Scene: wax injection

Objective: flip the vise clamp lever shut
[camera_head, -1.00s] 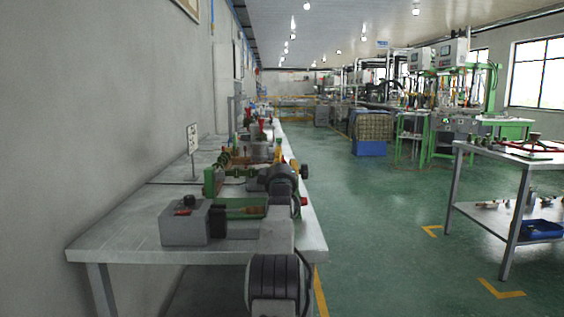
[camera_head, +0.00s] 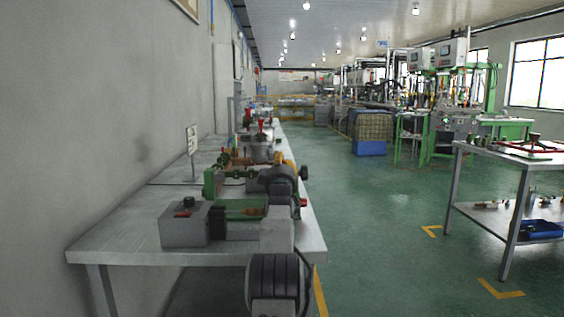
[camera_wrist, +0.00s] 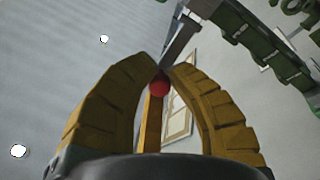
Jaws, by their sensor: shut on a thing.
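My gripper (camera_wrist: 162,72) has two yellow ribbed fingers, drawn together at the tips around a grey metal lever (camera_wrist: 182,38) with a red ball knob (camera_wrist: 159,87). The knob lies on the palm side of the fingertips, and the bar runs up and right from them toward green clamp parts (camera_wrist: 262,50). In the head view the green vise fixture (camera_head: 240,208) sits on the near bench, partly behind my arm. The yellow of my gripper (camera_head: 289,163) just shows past my wrist; the lever is hidden there.
A steel table (camera_head: 500,150) is on the right. Green floor (camera_head: 390,240) between is clear.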

